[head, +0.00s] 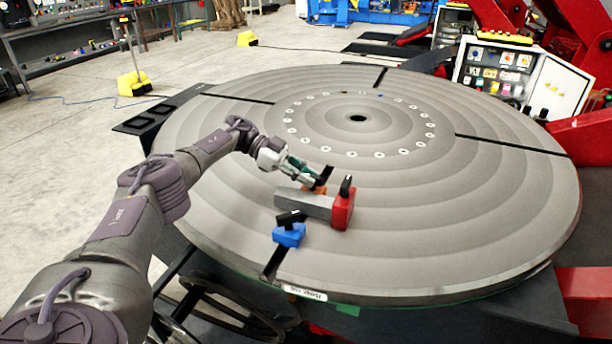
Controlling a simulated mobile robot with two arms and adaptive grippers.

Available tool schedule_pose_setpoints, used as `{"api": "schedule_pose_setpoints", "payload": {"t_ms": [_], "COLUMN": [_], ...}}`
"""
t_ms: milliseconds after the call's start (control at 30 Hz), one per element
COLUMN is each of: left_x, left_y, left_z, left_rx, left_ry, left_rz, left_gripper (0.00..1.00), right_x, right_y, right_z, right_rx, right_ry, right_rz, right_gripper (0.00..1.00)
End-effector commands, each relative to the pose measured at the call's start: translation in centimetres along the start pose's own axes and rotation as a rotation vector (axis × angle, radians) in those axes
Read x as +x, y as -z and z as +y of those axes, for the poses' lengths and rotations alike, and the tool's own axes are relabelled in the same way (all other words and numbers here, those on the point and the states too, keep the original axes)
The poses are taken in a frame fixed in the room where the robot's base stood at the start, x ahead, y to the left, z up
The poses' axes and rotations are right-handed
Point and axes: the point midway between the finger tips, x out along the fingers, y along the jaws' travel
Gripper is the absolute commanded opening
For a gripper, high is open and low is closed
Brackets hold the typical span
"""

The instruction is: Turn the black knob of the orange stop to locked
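The orange stop (318,190) sits on the round grey turntable (480,190), just behind a grey bar-shaped workpiece (304,203). It is mostly hidden by my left gripper and the workpiece. Its black knob (326,173) shows as a slanted dark handle just beyond the fingertips. My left gripper (312,181) reaches in from the left, with its fingers at or very close to the knob. I cannot tell whether they touch it, or whether they are open or shut. My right gripper is not in view.
A red stop (343,212) with an upright black knob stands at the workpiece's right end. A blue stop (289,236) with a black knob lying across it is in front. A control box (505,72) stands at the back right. The turntable's right side is clear.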

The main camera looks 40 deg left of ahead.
Motion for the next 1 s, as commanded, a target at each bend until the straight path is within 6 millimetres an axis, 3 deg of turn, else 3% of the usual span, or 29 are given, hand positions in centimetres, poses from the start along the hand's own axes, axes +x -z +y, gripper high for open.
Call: {"api": "schedule_pose_setpoints", "payload": {"t_ms": [33,133,467,1000], "left_x": [0.3,0.2,-0.1,-3.3], "left_y": [-0.3,-0.2,0.3,8.4], "left_z": [0.2,0.1,0.0,0.1], "left_rx": [-0.003,-0.002,0.001,0.002], "left_ry": [-0.009,-0.006,-0.001,-0.004], "left_rz": [-0.004,-0.003,0.000,0.000], "left_gripper": [0.28,0.42,0.42,0.42], "right_x": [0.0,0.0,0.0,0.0], "right_y": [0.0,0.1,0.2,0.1], "right_z": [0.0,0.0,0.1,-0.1], "right_rx": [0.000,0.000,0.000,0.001], "right_ry": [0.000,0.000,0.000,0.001], "right_rz": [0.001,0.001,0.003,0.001], "right_gripper": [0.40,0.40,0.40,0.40]}}
